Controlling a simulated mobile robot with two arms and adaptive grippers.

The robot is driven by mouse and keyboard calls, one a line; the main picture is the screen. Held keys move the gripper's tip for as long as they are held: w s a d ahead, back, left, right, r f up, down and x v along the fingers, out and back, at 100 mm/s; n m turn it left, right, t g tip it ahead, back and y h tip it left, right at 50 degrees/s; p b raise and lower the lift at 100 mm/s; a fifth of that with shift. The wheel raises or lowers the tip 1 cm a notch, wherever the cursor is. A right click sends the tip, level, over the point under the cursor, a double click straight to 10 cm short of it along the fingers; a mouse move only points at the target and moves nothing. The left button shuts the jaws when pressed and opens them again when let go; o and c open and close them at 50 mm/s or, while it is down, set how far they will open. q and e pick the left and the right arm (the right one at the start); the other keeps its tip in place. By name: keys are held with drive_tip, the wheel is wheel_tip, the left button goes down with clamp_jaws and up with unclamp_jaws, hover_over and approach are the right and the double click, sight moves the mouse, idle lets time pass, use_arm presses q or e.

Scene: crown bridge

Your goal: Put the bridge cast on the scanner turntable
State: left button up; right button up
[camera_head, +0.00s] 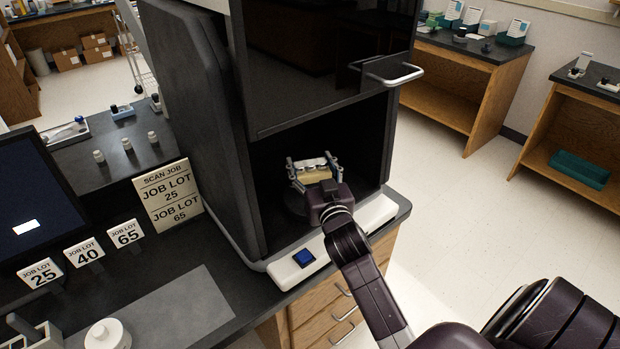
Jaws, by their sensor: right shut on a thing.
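The scanner is a tall dark cabinet with its door (330,70) raised and its chamber open. My right gripper (315,172) reaches into the chamber from the front and is shut on the bridge cast (314,173), a small tan block with a pale top. The round dark turntable (293,203) shows in part below the gripper on the chamber floor. My gripper and wrist hide much of it, and I cannot tell whether the cast touches it. My left gripper is not in view.
A blue button (304,258) sits on the scanner's white front ledge. A scan job sign (167,195) reads job lots 25 and 65. Lot cards 25 (41,273), 40 (84,252) and 65 (125,234) stand on the bench. A white round jar (107,335) stands at the front left.

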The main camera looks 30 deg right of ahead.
sight(313, 181)
wheel_tip(313, 181, down, 4)
drive_tip(key=shift+r, duration=0.15)
drive_tip(key=shift+b, duration=0.3)
drive_tip(key=shift+f+b, duration=0.3)
drive_tip(key=shift+f, duration=0.3)
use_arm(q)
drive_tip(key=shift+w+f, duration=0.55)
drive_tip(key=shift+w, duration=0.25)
use_arm(e)
drive_tip(key=o, duration=1.6)
drive_tip(key=shift+f, duration=0.1)
